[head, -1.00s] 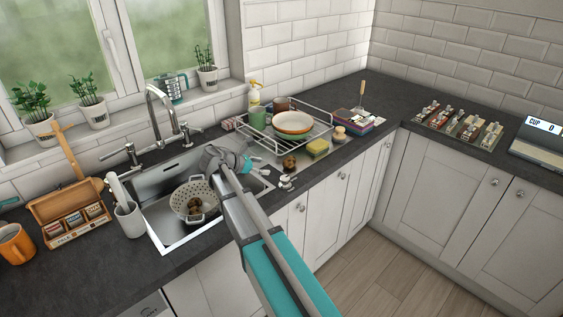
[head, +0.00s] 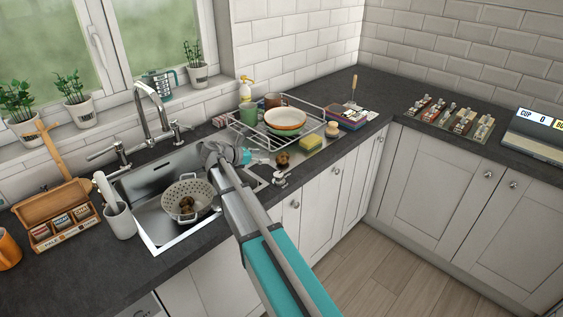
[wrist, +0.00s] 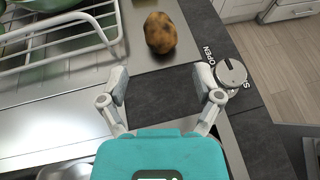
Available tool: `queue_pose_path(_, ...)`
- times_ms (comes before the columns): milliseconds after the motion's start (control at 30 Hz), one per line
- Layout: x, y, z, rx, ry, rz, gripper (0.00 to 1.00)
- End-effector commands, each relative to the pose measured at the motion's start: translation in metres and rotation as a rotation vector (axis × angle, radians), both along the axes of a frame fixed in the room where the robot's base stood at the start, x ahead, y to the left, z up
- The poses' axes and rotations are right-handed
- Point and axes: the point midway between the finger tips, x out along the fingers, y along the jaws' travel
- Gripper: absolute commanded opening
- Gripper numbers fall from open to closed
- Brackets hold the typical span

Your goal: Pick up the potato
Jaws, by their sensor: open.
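A brown, rounded potato (head: 283,159) lies on the flat metal strip between the dish rack and the worktop's front edge. In the wrist view the potato (wrist: 160,33) is at the top centre, whole and unobstructed. My gripper (wrist: 161,82) is open and empty, with its two fingers spread below the potato in the picture and apart from it. In the head view my gripper (head: 265,167) is just to the left of the potato, partly hidden by my arm. More brown lumps (head: 187,204) like potatoes lie in a pale colander in the sink.
A white wire dish rack (wrist: 60,40) holding a bowl stands left of the potato. A round grey knob (wrist: 231,73) is close to my right finger, beside "OPEN" lettering. A yellow sponge (head: 309,142) lies beyond the potato. The worktop's front edge is on the right.

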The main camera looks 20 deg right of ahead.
Motion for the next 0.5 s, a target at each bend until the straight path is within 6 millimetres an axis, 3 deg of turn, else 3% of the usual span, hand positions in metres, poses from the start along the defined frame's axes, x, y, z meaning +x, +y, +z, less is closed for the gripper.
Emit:
queue_pose_path(233,0.004,-0.034,-0.017,0.000,0.000,-0.002,0.83)
queue_pose_path(500,0.006,-0.045,-0.020,0.000,0.000,0.001,0.83)
